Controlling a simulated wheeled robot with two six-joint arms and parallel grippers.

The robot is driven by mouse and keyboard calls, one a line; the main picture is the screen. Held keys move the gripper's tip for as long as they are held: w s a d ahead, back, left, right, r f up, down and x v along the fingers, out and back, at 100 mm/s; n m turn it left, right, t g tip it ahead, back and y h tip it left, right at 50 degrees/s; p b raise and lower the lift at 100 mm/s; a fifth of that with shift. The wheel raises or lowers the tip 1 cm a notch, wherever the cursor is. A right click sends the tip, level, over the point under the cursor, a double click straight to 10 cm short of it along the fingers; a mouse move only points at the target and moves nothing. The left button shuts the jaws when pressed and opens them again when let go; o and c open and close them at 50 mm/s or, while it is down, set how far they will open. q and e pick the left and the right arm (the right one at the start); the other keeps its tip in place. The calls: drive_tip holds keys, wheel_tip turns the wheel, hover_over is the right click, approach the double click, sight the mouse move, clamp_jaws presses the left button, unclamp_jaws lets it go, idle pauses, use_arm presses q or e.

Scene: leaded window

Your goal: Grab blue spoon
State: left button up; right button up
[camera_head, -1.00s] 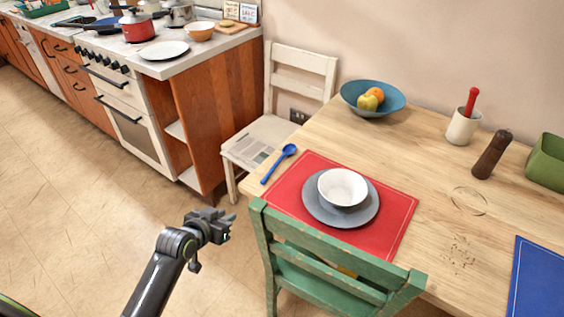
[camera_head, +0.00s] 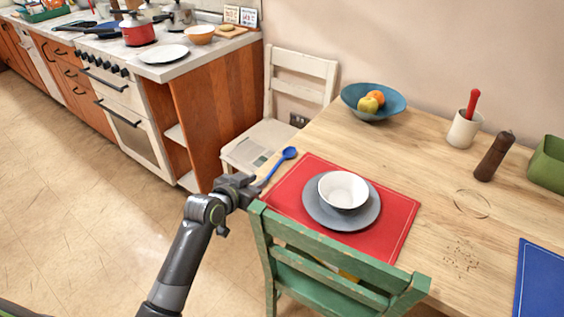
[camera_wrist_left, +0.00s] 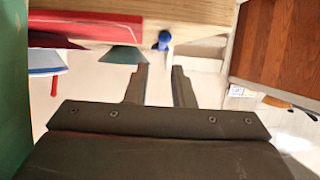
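The blue spoon (camera_head: 287,154) lies on the wooden table (camera_head: 420,150) near its left edge, beside the red placemat (camera_head: 390,222). Its bowl points toward the back, and its handle toward my left gripper (camera_head: 253,184). In the left wrist view, the blue spoon (camera_wrist_left: 163,41) shows end-on at the table edge, just beyond the tips of my left gripper (camera_wrist_left: 160,74). The two fingers are apart with nothing between them. In the head view the gripper is close to the handle end and partly hides it. My right gripper is in neither view.
A green chair (camera_head: 325,267) stands at the near table edge, right of my left gripper. A white chair (camera_head: 255,145) stands beyond the table's left end. A grey plate (camera_head: 312,210) with a white bowl (camera_head: 343,188) sits on the placemat. Open floor lies left.

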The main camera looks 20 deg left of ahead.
sight(270, 174)
use_arm(q)
drive_tip(key=shift+f+x, duration=0.15)
drive_tip(key=shift+x, duration=1.65)
drive_tip(key=shift+f+x, duration=0.15)
drive_tip(key=shift+x, duration=1.65)
drive_tip(key=shift+s+a, duration=0.1)
drive_tip(key=shift+a, duration=0.1)
clamp_jaws()
